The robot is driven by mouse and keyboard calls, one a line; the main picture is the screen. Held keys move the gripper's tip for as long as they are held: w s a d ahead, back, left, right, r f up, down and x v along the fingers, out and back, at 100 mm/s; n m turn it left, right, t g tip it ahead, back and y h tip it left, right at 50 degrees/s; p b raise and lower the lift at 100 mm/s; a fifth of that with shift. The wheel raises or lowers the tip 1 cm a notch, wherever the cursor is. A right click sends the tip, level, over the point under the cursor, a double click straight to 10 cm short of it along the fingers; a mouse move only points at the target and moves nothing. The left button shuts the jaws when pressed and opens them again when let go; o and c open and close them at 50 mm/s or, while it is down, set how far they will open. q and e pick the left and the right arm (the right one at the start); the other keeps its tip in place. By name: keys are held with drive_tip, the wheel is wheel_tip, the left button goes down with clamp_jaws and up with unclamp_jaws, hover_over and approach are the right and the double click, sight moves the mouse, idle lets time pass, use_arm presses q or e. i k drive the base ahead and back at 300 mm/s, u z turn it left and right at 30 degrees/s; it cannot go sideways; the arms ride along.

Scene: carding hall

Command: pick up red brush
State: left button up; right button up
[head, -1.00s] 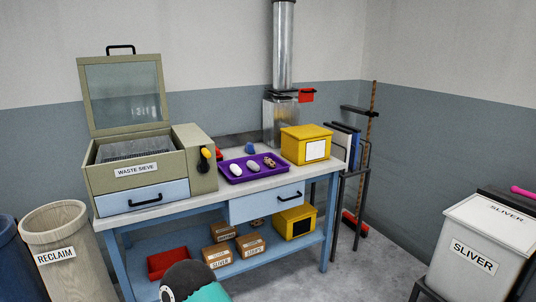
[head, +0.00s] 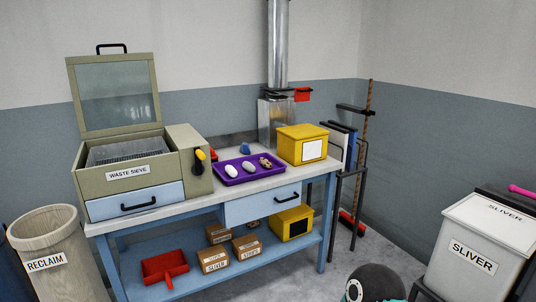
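A red brush-like head (head: 347,221) sits low by the floor behind the right end of the bench, at the foot of a brown upright pole (head: 366,150). It is partly hidden by a dark stand, and I cannot tell if it is the red brush. A small red object (head: 213,155) shows partly behind the waste sieve on the benchtop; its shape is unclear. A red dustpan (head: 163,267) with a handle lies on the bench's lower shelf. Neither gripper is in view. A rounded teal and dark part of my arm shows at the bottom edge.
The blue bench (head: 262,207) carries a waste sieve (head: 130,186), a purple tray (head: 230,180) with several small pieces and a yellow box (head: 288,146). Cartons (head: 213,262) fill the lower shelf's middle. A reclaim bin (head: 48,240) stands left, a sliver bin (head: 455,250) right.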

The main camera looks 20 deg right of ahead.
sight(213, 156)
drive_tip(key=z, duration=0.65)
drive_tip(key=i, duration=1.05)
drive_tip(key=u, duration=0.4)
